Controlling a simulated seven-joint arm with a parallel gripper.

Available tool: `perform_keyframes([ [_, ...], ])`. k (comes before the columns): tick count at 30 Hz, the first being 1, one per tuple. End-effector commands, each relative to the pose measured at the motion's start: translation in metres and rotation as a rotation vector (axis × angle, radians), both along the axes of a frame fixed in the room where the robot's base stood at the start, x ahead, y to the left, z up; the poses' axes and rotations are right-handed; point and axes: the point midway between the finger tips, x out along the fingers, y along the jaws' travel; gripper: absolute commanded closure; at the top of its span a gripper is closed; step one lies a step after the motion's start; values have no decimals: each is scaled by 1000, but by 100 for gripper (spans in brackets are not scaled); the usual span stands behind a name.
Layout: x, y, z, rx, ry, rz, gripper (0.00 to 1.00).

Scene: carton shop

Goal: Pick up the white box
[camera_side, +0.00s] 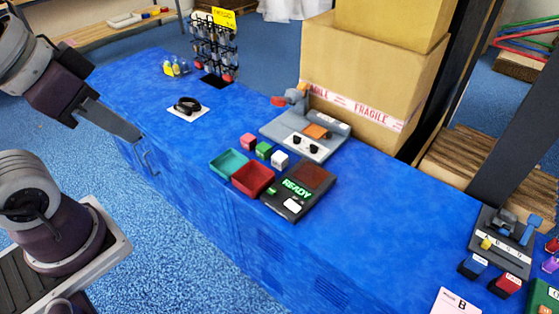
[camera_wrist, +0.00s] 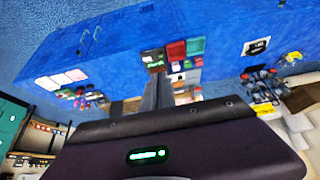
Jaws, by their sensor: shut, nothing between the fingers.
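The white box (camera_side: 280,159) is a small white cube on the blue bench, at the end of a short row with a green cube (camera_side: 264,149) and a pink cube (camera_side: 248,141). The row also shows, small and blurred, in the wrist view, where the white box is hard to make out. My gripper (camera_side: 138,137) is shut and empty. In the side view it hangs near the bench's left edge, well to the left of the white box and apart from it. Its fingers (camera_wrist: 158,92) also show in the wrist view.
A teal tray (camera_side: 228,163) and a red tray (camera_side: 252,178) lie in front of the cubes. A dark panel reading READY (camera_side: 290,205) is close to the white box. A grey fixture (camera_side: 285,135) and cardboard cartons (camera_side: 365,75) stand behind.

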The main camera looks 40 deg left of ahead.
Motion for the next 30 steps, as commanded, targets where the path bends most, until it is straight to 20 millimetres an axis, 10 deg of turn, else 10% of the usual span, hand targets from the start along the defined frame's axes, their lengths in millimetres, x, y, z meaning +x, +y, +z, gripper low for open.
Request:
perform_keyframes([
  [5,0,0,0,0,0,0,96],
  [14,0,0,0,0,0,0,37],
  [23,1,0,1,-2,2,0,36],
  [26,24,-4,10,-40,32,-6,36],
  [30,115,-9,20,-140,114,-3,36],
])
